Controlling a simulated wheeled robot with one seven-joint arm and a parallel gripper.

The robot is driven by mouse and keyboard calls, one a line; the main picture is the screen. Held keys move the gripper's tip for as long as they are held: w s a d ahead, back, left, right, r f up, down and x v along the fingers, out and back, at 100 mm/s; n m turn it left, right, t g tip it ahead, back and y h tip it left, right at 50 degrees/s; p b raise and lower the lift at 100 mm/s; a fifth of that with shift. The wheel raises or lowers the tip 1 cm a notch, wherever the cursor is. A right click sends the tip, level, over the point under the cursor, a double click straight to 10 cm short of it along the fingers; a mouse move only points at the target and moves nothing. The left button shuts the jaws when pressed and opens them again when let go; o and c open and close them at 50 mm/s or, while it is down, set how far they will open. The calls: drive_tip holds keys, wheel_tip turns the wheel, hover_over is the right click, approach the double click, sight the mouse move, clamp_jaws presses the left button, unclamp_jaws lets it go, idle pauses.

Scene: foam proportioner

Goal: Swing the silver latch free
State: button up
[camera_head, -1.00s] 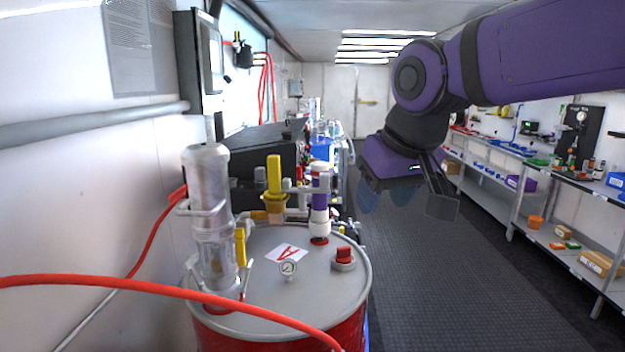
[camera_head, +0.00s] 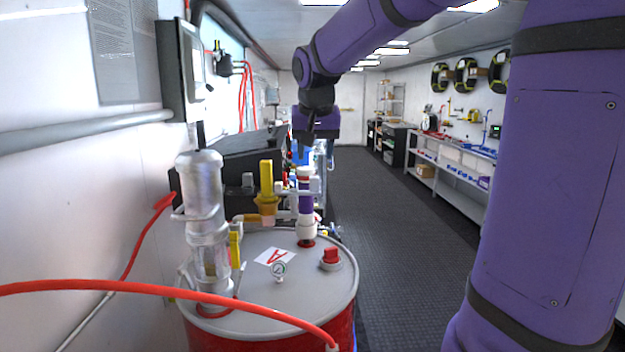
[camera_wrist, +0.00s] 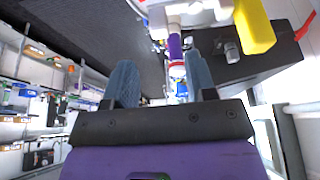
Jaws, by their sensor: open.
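My gripper (camera_head: 318,150) hangs beyond the drum's fittings, above the aisle side. In the wrist view its two blue fingers (camera_wrist: 163,82) are apart with nothing held between them. The drum (camera_head: 335,285) has a grey lid and red side. On it stand a silver pump (camera_head: 205,215), a yellow-handled valve (camera_head: 266,180) and a purple pipe (camera_head: 305,195) with white fittings. The yellow handle (camera_wrist: 254,27) and purple pipe (camera_wrist: 175,46) also show in the wrist view, past the fingers. I cannot make out for sure which small metal part is the silver latch.
A red hose (camera_head: 150,293) crosses in front of the drum. A red cap (camera_head: 331,256) and a gauge (camera_head: 279,269) sit on the lid. A black case (camera_head: 235,165) stands behind. Shelves (camera_head: 440,165) line the right wall; the aisle floor (camera_head: 400,230) is clear.

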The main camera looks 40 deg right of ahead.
sight(314, 176)
drive_tip(key=x, duration=0.8)
drive_tip(key=shift+f, duration=0.2)
drive_tip(key=shift+c, duration=0.2)
drive_tip(key=c, duration=0.9)
